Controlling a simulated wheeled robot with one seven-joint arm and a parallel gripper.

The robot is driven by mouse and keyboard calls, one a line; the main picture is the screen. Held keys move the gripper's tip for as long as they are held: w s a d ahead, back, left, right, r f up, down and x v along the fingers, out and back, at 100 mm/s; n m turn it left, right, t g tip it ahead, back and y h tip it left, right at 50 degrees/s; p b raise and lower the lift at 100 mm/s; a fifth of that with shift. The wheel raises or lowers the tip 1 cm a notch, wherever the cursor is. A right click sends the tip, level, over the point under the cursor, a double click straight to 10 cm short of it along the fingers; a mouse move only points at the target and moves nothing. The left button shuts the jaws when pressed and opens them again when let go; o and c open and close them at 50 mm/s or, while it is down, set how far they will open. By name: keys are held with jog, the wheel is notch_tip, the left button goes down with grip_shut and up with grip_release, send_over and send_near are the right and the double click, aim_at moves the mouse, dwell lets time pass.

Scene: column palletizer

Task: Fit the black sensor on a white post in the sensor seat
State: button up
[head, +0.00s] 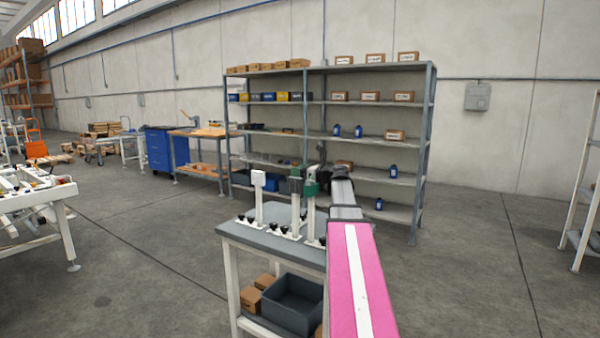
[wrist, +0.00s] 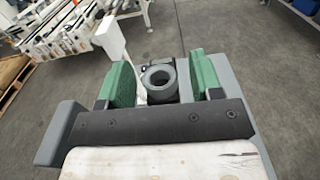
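My gripper (wrist: 162,84) has two green-padded fingers standing apart. A dark grey round piece with a hollow top (wrist: 158,72) shows between them in the wrist view. A gap shows beside its right side, and I cannot tell whether it is the black sensor or the seat. In the head view my gripper (head: 304,187) is over the right part of the grey-topped stand (head: 268,241), among upright white posts (head: 295,218). A white post with a white box-shaped head (head: 258,179) stands left of it; it also shows in the wrist view (wrist: 107,38).
Several black knobs stand along the stand top. A dark bin (head: 292,300) and cardboard boxes (head: 250,299) are on its lower shelf. A tall shelving rack (head: 429,150) is behind. A white-framed conveyor (head: 60,200) is at the left. The floor between is clear.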

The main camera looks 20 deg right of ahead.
jog(key=shift+r, duration=0.1)
jog(key=v, duration=1.2)
dwell(0.4)
